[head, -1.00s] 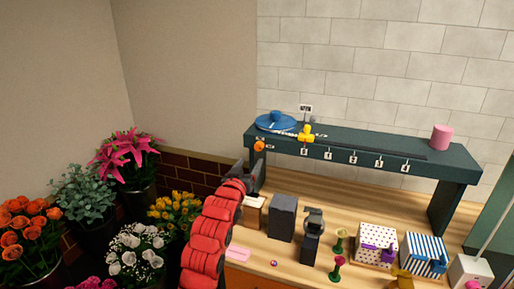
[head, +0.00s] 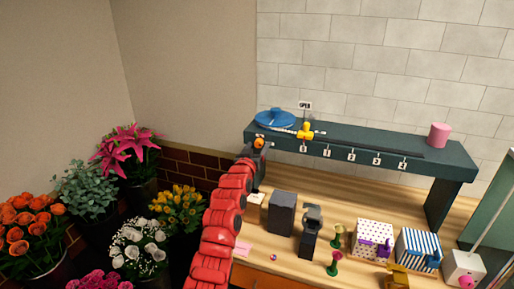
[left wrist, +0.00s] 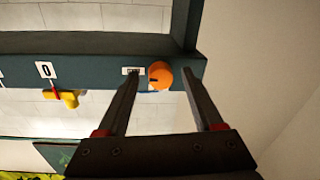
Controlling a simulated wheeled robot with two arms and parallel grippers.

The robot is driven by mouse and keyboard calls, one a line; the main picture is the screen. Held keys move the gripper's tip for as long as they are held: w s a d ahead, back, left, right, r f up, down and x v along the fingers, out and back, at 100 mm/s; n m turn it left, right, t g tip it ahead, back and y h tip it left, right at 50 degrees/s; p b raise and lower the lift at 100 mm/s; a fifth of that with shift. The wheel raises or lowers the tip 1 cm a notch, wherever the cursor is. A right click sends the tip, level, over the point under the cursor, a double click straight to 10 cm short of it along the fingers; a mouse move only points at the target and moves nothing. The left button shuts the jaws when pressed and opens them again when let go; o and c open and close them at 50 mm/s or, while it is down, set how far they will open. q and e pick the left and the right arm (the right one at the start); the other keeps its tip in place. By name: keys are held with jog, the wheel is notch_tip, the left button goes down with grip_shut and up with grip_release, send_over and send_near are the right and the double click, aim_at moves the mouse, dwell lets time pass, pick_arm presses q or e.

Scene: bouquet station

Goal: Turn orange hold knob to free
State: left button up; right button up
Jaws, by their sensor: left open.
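The orange hold knob (head: 259,142) sits on the front face of the dark green shelf, at its left end. In the left wrist view the round knob (left wrist: 160,75) has a dark mark on its lower left part, beside a small white label (left wrist: 133,71). My left gripper (head: 257,153) is at the knob in the head view. In the left wrist view its open fingers (left wrist: 161,71) stand on either side of the knob, with gaps visible. The label's text is too small to read. My right gripper is not in view.
The shelf (head: 440,166) carries a blue disc (head: 275,118), a yellow slider (head: 306,131) and a pink cylinder (head: 439,135). Below are a dark grey block (head: 281,214), a dotted box (head: 372,239) and a striped box (head: 416,247). Flower buckets stand at the left.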

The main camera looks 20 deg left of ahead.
pick_arm(q)
jog(key=shift+c, duration=0.2)
grip_shut()
